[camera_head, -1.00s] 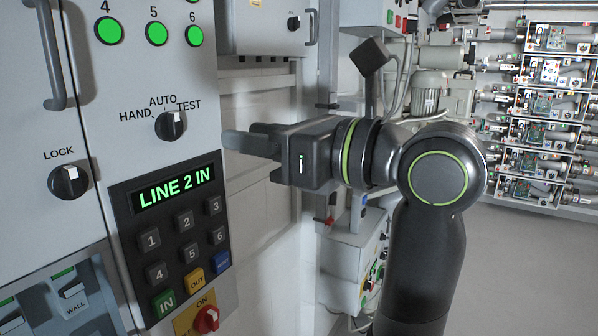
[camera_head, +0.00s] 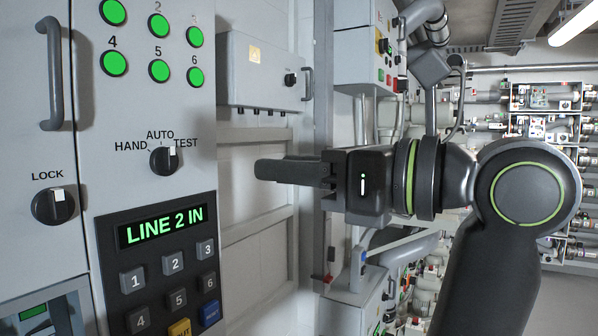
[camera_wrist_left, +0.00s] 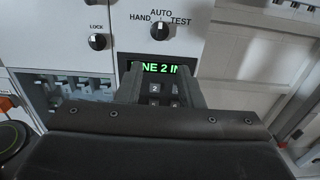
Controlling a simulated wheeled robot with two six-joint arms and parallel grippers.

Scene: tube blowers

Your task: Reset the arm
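My left gripper (camera_head: 258,170) is in the middle of the head view, to the right of the grey control panel (camera_head: 200,100). Its dark fingers point left and hold nothing that I can see. In the left wrist view the two fingers (camera_wrist_left: 161,82) are apart, with the keypad showing between them. The gripper appears clear of the selector knob (camera_head: 166,159) marked HAND, AUTO and TEST. The keypad display (camera_head: 163,228) reads LINE 2 IN. My right gripper is in neither view.
A LOCK knob (camera_head: 53,206) and a vertical handle (camera_head: 52,75) are on the panel's left. Several green lamps are lit above. A wall box (camera_head: 262,70) stands behind the gripper. Racks of tubes (camera_head: 545,125) are at the far right, beyond open floor.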

